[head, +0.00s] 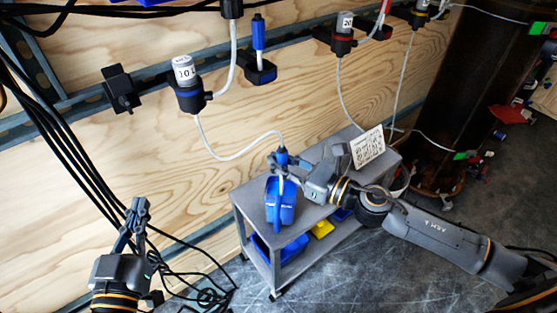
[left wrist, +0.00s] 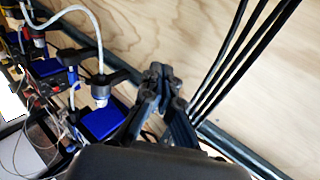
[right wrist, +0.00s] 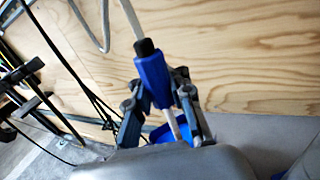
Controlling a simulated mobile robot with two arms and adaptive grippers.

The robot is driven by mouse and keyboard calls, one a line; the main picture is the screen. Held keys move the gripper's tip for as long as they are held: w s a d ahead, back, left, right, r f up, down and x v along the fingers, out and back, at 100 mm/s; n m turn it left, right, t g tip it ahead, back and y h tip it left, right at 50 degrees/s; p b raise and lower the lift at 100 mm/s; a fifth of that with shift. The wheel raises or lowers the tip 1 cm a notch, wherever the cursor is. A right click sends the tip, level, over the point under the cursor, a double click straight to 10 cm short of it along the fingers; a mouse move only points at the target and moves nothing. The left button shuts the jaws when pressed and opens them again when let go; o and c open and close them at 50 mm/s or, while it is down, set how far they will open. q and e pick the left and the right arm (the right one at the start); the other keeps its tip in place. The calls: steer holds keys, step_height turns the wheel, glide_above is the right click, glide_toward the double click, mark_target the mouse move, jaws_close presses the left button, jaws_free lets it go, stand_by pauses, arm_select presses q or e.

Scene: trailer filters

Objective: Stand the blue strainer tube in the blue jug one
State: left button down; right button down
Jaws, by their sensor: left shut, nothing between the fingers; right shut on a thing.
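The blue strainer tube (head: 281,158) is in my right gripper (head: 284,167), above the grey cart. It has a blue body, a black upper end joined to a white hose, and a pale lower stem. The right wrist view shows the blue body (right wrist: 153,78) between the fingers, slightly tilted. The blue jug (head: 287,207) stands on the cart top directly below; its rim partly shows behind the stem (right wrist: 163,133). The stem overlaps the jug in the head view; I cannot tell how deep its tip is. My left gripper (head: 137,211) is shut and empty, well left of the cart.
The white hose (head: 222,157) runs to a labelled canister (head: 187,84) on the plywood wall. Another blue tube (head: 258,32) sits in a wall holder. A white sign (head: 367,146) stands on the cart (head: 322,212). Black cables hang at the left.

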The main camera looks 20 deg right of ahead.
arm_select(q)
steer(key=shift+d+r+t, duration=0.1)
steer(key=shift+r+t, duration=0.4)
steer(key=shift+r, duration=0.15)
arm_select(e)
steer(key=shift+f, duration=0.2)
steer(key=c, duration=1.1)
jaws_free()
arm_select(q)
steer(key=shift+r, duration=0.1)
arm_select(e)
steer(key=shift+s+d, duration=0.3)
steer(key=shift+s, duration=0.15)
steer(key=v, duration=1.1)
steer(key=shift+w+d, duration=0.1)
